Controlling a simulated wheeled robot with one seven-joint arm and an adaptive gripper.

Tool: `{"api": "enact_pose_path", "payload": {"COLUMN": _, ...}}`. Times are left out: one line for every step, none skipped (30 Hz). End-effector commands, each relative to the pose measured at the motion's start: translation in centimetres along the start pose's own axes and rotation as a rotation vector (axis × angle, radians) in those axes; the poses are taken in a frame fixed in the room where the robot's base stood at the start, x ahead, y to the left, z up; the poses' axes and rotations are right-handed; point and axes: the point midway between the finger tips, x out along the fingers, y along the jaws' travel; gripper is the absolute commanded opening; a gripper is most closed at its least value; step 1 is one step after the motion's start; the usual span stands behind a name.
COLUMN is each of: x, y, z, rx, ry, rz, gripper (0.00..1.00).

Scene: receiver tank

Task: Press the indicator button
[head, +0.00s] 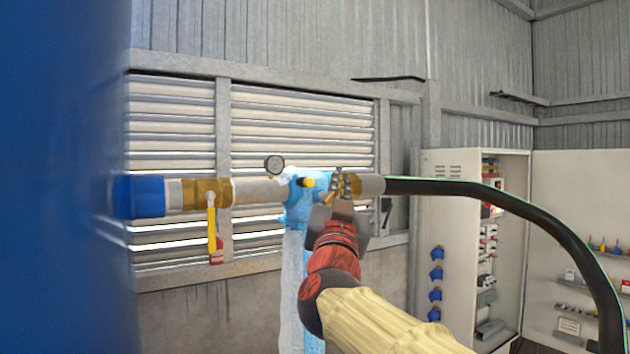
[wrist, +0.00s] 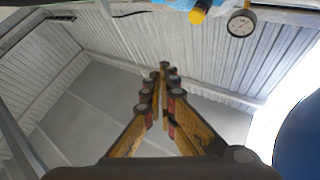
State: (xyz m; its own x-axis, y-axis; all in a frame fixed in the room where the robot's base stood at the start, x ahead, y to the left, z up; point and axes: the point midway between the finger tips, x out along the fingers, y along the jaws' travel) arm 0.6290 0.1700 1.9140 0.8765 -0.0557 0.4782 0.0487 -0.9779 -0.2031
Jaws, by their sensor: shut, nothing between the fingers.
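A small orange-yellow knob (head: 307,182), which looks like the indicator button, sticks out of a light blue fitting (head: 297,205) on the pipe. In the wrist view the knob (wrist: 197,15) shows at the top edge, beside a round gauge (wrist: 241,23). My gripper (head: 340,180) is just right of the knob in the head view, in front of the pipe's right part, with its fingers pointing up. In the wrist view my gripper (wrist: 161,70) has its fingertips together and empty, below and left of the knob, apart from it.
A yellow-handled valve lever (head: 212,235) hangs from the pipe at left. A black hose (head: 480,190) curves from the pipe's right end. An open cabinet (head: 455,215) stands at right. A large blue surface (head: 60,180) fills the left side.

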Motion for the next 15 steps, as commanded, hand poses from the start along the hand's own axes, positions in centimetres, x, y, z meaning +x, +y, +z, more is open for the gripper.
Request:
{"api": "enact_pose_path", "payload": {"x": 0.5, "y": -0.4, "z": 0.3, "rx": -0.001, "ry": -0.002, "rz": -0.001, "gripper": 0.00}}
{"api": "enact_pose_path", "payload": {"x": 0.8, "y": -0.6, "z": 0.5, "rx": -0.001, "ry": -0.002, "rz": -0.001, "gripper": 0.00}}
{"api": "enact_pose_path", "payload": {"x": 1.2, "y": -0.9, "z": 0.7, "rx": -0.001, "ry": -0.002, "rz": -0.001, "gripper": 0.00}}
{"api": "enact_pose_path", "payload": {"x": 1.5, "y": -1.1, "z": 1.0, "rx": -0.001, "ry": -0.002, "rz": -0.001, "gripper": 0.00}}
{"api": "enact_pose_path", "payload": {"x": 1.8, "y": -1.3, "z": 1.2, "rx": -0.001, "ry": -0.002, "rz": -0.001, "gripper": 0.00}}
{"api": "enact_pose_path", "payload": {"x": 2.2, "y": -1.6, "z": 1.4, "rx": 0.000, "ry": -0.002, "rz": -0.001, "gripper": 0.00}}
{"api": "enact_pose_path", "payload": {"x": 2.5, "y": -1.8, "z": 1.6, "rx": -0.001, "ry": -0.002, "rz": -0.002, "gripper": 0.00}}
{"api": "enact_pose_path", "payload": {"x": 2.7, "y": -2.0, "z": 1.8, "rx": -0.001, "ry": -0.003, "rz": -0.002, "gripper": 0.00}}
{"api": "enact_pose_path", "payload": {"x": 3.1, "y": -2.2, "z": 2.0, "rx": -0.001, "ry": -0.002, "rz": -0.002, "gripper": 0.00}}
{"api": "enact_pose_path", "payload": {"x": 3.3, "y": -2.4, "z": 2.2, "rx": -0.001, "ry": -0.002, "rz": -0.002, "gripper": 0.00}}
{"api": "enact_pose_path", "payload": {"x": 3.6, "y": -2.6, "z": 2.4, "rx": -0.001, "ry": -0.002, "rz": -0.001, "gripper": 0.00}}
{"api": "enact_pose_path", "payload": {"x": 3.9, "y": -2.8, "z": 2.6, "rx": 0.000, "ry": -0.001, "rz": -0.001, "gripper": 0.00}}
{"api": "enact_pose_path", "payload": {"x": 4.1, "y": -3.0, "z": 2.8, "rx": 0.000, "ry": -0.001, "rz": -0.001, "gripper": 0.00}}
{"api": "enact_pose_path", "payload": {"x": 4.3, "y": -3.1, "z": 3.0, "rx": 0.000, "ry": -0.001, "rz": -0.001, "gripper": 0.00}}
{"api": "enact_pose_path", "payload": {"x": 4.5, "y": -3.3, "z": 3.2, "rx": 0.000, "ry": -0.001, "rz": -0.001, "gripper": 0.00}}
